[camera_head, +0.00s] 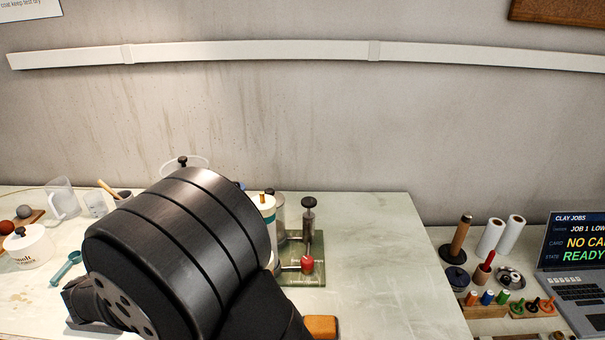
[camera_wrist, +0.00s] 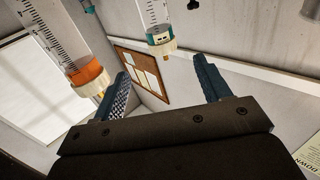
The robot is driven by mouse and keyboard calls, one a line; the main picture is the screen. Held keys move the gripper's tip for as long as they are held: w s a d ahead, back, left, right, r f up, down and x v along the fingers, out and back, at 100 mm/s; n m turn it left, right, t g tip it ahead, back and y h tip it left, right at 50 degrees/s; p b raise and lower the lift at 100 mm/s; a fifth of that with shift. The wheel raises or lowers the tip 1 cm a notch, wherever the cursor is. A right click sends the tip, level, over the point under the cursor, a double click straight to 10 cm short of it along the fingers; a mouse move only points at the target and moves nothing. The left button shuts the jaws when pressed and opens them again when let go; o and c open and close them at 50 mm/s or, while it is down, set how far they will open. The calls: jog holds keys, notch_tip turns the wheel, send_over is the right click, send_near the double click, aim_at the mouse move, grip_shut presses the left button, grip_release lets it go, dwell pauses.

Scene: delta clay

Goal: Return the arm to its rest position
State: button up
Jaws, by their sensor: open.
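My gripper (camera_wrist: 163,88) shows in the wrist view with its two fingers apart and nothing between them. It is tilted toward the walls and a cork board (camera_wrist: 142,75). In the head view my dark arm covers the left middle of the table, and the gripper's fingers cannot be made out there.
Two graduated cylinders, one with an orange end (camera_wrist: 85,72) and one with a teal and white end (camera_wrist: 160,40), hang close by in the wrist view. The table (camera_head: 375,260) holds a red-knobbed fixture (camera_head: 307,265), a white pot (camera_head: 28,247) and a clear jug (camera_head: 62,198). A laptop (camera_head: 575,262) stands right.

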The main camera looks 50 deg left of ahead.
jog(key=w, duration=1.1)
jog(key=w+d, duration=0.1)
jog(key=w, duration=0.4)
jog(key=shift+w, duration=0.15)
jog(key=shift+w+r, duration=0.15)
jog(key=shift+r, duration=0.25)
